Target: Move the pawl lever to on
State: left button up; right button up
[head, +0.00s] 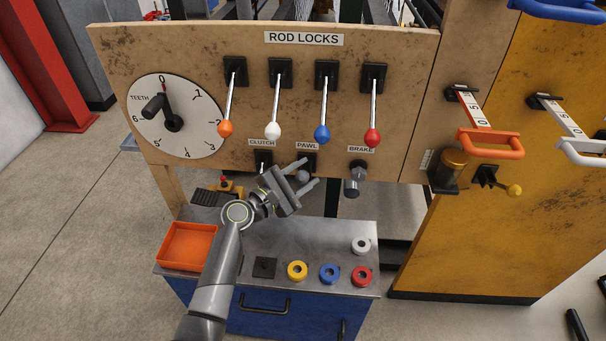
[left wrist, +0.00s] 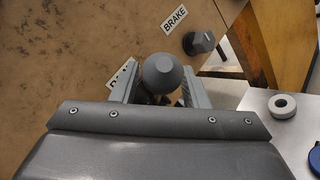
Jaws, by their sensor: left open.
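The pawl lever's dark grey round knob (head: 303,176) is under the PAWL label (head: 307,145) on the wooden panel. My left gripper (head: 309,172) is open in front of it, its fingers pointing toward the panel's lower edge. In the left wrist view the knob (left wrist: 162,73) shows between the two spread fingers (left wrist: 160,90), with a gap visible on the right. I cannot tell whether a finger touches it. The lever's shaft is mostly hidden behind the knob and gripper. My right gripper is not in view.
Four rod-lock levers hang above, including the blue knob (head: 322,133). Below is a metal bench (head: 325,240) with an orange tray (head: 187,246) and coloured rings.

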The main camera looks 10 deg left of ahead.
pick_arm(q)
grip_shut()
jog(key=shift+a, duration=0.1)
jog(key=shift+w, duration=0.1)
dwell(0.3)
